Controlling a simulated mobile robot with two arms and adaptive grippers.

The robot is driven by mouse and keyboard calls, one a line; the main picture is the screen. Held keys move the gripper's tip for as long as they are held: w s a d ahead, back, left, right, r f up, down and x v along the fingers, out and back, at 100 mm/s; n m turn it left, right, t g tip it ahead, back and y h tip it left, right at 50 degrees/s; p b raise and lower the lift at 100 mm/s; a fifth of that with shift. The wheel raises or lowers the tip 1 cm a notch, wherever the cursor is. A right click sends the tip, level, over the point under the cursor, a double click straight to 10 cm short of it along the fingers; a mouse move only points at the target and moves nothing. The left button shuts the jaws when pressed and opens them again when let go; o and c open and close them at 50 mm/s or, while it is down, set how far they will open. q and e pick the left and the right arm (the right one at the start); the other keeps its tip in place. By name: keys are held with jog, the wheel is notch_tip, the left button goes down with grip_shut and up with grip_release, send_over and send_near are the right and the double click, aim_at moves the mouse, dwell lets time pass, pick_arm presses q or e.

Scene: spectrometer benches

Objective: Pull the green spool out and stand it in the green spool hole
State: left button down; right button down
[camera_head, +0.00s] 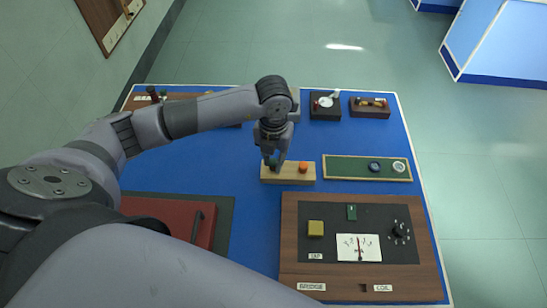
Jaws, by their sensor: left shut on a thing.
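A pale wooden block (288,180) stands in the middle of the blue bench. An orange spool (303,168) stands on its right part. My left gripper (272,162) points down over the block's left end and is shut on a small dark green thing, likely the green spool, mostly hidden by the fingers. I cannot tell whether it is still seated in the block. To the right lies a green board (335,168) with a wooden rim. It bears a dark blue round piece (374,166) and a pale round piece (399,166). I cannot make out which hole is the green spool's. My right gripper is not in view.
A wooden instrument box (290,240) with a yellow button and a meter stands in front. A red case (170,218) lies at left, partly behind my arm. Two small dark boxes (369,111) (325,113) stand at the back. Bare blue surface (345,140) lies between.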

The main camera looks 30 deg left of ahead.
pick_arm(q)
jog(key=shift+f+b, duration=0.45)
dwell(0.3)
jog(key=c, duration=1.5)
grip_release()
jog(key=shift+o, duration=0.4)
jog(key=o, duration=0.5)
jog(key=shift+c, duration=0.2)
notch_tip(320, 180, up, 12)
